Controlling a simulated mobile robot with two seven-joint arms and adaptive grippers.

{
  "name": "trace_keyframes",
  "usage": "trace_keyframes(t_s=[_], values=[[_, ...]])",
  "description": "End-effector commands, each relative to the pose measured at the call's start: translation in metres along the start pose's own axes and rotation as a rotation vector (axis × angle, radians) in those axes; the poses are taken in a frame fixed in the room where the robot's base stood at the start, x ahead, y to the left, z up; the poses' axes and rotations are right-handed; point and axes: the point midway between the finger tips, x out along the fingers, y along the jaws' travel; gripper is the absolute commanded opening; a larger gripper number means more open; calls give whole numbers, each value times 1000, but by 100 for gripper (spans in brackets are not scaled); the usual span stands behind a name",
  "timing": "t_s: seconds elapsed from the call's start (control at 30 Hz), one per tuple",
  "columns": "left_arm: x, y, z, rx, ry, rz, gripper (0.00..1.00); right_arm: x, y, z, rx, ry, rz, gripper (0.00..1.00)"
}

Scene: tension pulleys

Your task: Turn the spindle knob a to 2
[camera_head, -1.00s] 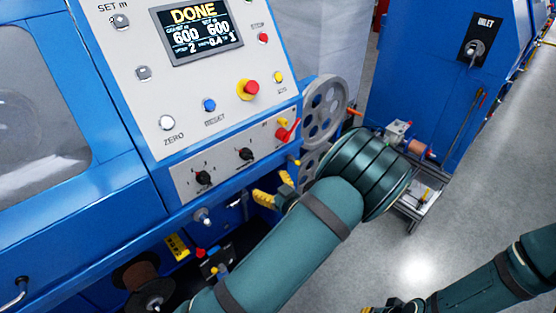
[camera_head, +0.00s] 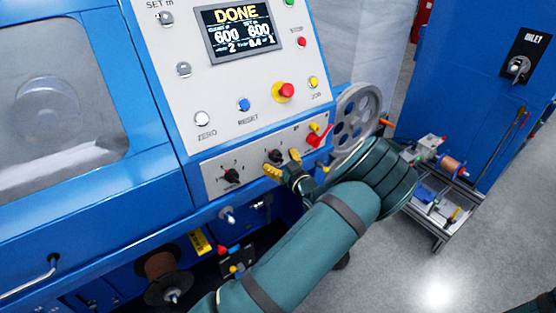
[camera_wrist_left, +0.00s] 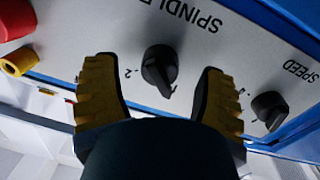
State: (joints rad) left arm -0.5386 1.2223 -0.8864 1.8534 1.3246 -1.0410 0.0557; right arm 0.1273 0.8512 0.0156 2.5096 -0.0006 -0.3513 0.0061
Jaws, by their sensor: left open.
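The black spindle knob (camera_head: 275,156) sits on the light panel below the display. It also shows in the left wrist view (camera_wrist_left: 160,68), under the printed word SPINDLE, with its pointer toward the bottom of that picture. A "2" mark shows left of it there. My left gripper (camera_head: 284,164) is open at the panel, its yellow-padded fingers at the knob. In the wrist view the fingers (camera_wrist_left: 160,98) stand on either side of the knob with a gap on each side. My right gripper is out of view.
A second black knob, SPEED (camera_wrist_left: 268,107), is close beside one finger; it also shows in the head view (camera_head: 231,175). The display (camera_head: 242,30) reads DONE. A grey spoked wheel (camera_head: 355,120) stands behind my arm.

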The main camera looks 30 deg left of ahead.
Motion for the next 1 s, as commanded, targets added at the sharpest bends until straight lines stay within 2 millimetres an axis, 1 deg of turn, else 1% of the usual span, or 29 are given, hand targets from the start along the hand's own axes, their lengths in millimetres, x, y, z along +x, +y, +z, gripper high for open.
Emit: trace_keyframes(t_s=[0.03, 0.17, 0.43, 0.47, 0.5, 0.57, 0.6, 0.67, 0.7, 1.0], values=[[5, -1, 0, 1, 1, -1, 71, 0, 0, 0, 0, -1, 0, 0], [11, -1, 0, 0, 0, -1, 71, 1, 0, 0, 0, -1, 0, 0], [13, 0, 0, 1, 0, 0, 71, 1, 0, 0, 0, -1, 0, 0], [12, 0, 0, 0, 0, 0, 72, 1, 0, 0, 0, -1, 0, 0], [12, 0, 0, 0, 0, -1, 58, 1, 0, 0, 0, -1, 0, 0], [12, 0, 0, 0, 0, -1, 37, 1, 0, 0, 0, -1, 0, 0], [12, 0, 0, 0, 0, -1, 23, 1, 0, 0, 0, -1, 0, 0], [12, 0, 0, 0, 0, -1, 2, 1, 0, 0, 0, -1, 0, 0], [12, 0, 0, 0, 0, -1, 0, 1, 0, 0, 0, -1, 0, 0], [12, -1, -1, 30, -3, -2, 0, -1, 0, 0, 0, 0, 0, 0]])
